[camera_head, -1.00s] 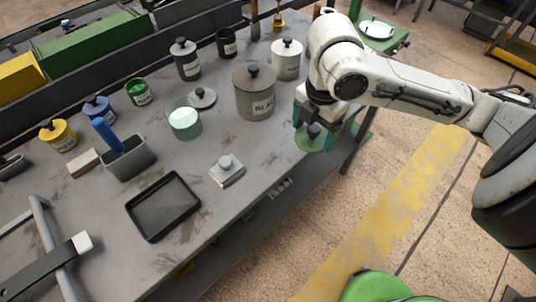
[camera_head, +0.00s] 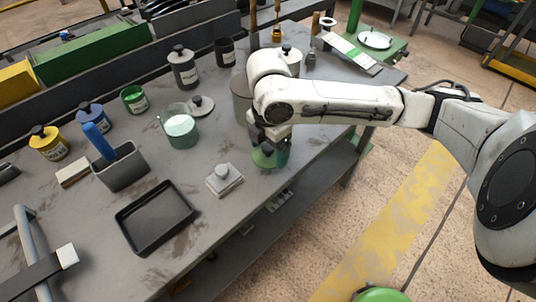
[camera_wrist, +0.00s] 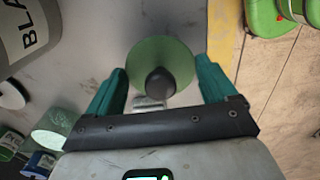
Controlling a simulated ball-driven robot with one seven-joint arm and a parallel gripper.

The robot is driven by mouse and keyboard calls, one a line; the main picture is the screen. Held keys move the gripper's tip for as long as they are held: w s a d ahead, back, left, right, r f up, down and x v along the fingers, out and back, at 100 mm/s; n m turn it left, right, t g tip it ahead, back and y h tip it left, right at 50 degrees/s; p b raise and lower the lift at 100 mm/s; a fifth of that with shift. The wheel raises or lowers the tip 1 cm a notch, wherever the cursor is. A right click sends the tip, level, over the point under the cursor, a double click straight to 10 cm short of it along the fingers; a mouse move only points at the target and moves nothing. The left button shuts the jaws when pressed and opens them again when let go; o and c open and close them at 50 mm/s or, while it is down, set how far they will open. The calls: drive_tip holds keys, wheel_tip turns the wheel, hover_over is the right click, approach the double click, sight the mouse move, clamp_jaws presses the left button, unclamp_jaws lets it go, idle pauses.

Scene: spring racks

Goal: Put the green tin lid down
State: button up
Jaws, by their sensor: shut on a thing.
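My gripper (camera_head: 270,148) is shut on the green tin lid (camera_head: 262,160) by its dark knob. In the wrist view the round green lid (camera_wrist: 158,50) lies flat between the teal fingers, with the knob (camera_wrist: 160,82) toward me. The lid is over the grey workbench (camera_head: 215,222), near its front edge. I cannot tell whether it touches the bench top. A green tin (camera_head: 134,99) stands open, without a lid, further back to the left.
A small block with a knob (camera_head: 224,180) is left of the lid. The large grey canister (camera_head: 241,98) stands close behind my gripper, partly hidden by my arm. A black tray (camera_head: 156,216) and a glass jar (camera_head: 180,128) are further left.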

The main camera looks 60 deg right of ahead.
sight(268, 156)
drive_tip(key=shift+w+f, duration=0.1)
drive_tip(key=shift+f, duration=1.55)
drive_tip(key=shift+f, duration=0.2)
drive_tip(key=o, duration=0.8)
drive_tip(key=shift+o, duration=0.2)
wheel_tip(268, 156, up, 12)
drive_tip(key=shift+a+r+p, duration=0.1)
drive_tip(key=shift+r+p, duration=0.15)
drive_tip(key=shift+p, duration=0.1)
drive_tip(key=shift+f, duration=0.1)
